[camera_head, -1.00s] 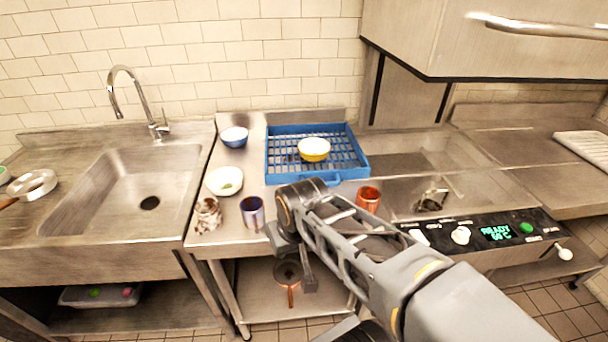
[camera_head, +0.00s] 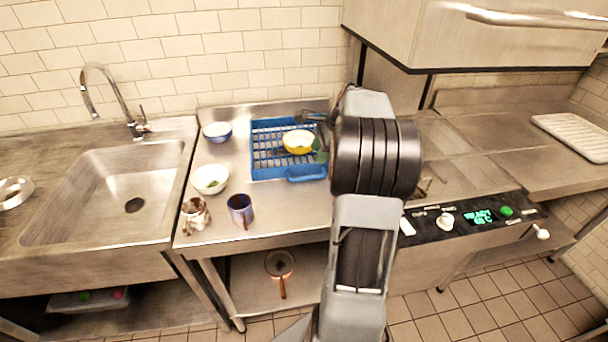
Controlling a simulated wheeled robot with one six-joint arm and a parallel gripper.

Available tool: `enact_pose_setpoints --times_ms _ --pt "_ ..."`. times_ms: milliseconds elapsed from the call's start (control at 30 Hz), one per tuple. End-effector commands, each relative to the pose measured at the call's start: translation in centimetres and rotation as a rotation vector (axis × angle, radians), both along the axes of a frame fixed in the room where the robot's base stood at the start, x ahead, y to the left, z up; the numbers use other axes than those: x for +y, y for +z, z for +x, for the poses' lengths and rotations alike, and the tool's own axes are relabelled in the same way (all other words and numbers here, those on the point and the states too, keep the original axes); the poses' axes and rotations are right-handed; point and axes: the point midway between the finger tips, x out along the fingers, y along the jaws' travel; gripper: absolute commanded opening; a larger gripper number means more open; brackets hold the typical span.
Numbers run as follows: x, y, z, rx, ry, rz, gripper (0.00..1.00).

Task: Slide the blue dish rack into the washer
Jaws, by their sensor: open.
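The blue dish rack (camera_head: 268,172) lies on the steel counter, left of the washer. A yellow bowl (camera_head: 298,142) with a pale inside sits in it. My gripper (camera_head: 315,134) is open at the rack's right side, close to the yellow bowl; my wrist hides most of it. I cannot tell whether it touches the bowl or rack. The washer (camera_head: 445,172) is right of my arm, its hood raised above its bed. My arm covers part of the bed and the rack's right edge.
Left of the rack are a blue bowl (camera_head: 217,132), a white bowl (camera_head: 210,179) with green scraps, a stained mug (camera_head: 195,215) and a purple mug (camera_head: 241,210). A sink (camera_head: 125,195) is farther left. The washer's control panel (camera_head: 470,219) shows a lit READY display.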

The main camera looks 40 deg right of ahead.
Motion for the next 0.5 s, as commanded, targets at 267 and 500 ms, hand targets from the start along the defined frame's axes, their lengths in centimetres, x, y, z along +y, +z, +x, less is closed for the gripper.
enact_pose_setpoints --times_ms 267,500 --pt "1.7 -5.0 1.8 0.002 0.006 0.001 0.42" --pt "2.7 -8.3 2.9 0.001 0.007 -0.001 0.42"
